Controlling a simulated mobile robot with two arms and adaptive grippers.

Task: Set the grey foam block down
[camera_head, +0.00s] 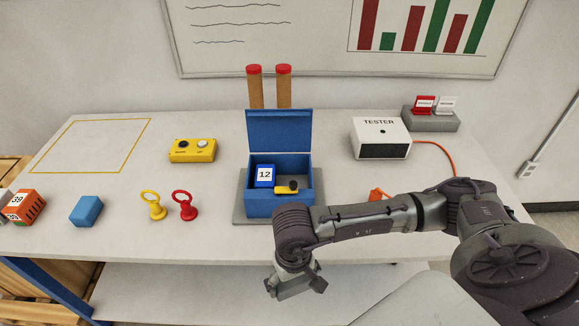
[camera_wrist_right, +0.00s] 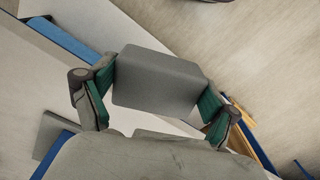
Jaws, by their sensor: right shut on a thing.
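The grey foam block (camera_wrist_right: 158,80) is held between the two green-padded fingers of my right gripper in the right wrist view. My right gripper (camera_head: 296,282) hangs in front of the table's front edge in the head view, below the blue box, shut on the block. In the head view the block is hard to tell apart from the grey fingers. In the wrist view the block is clear of any surface I can make out. My left gripper is not in view.
An open blue box (camera_head: 278,204) holds a card marked 12 and a yellow-black item. Yellow (camera_head: 153,205) and red (camera_head: 186,206) ring tools, a blue block (camera_head: 86,210) and an orange box (camera_head: 27,207) stand left. A tester (camera_head: 381,138) stands right. The yellow-outlined area (camera_head: 80,171) is empty.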

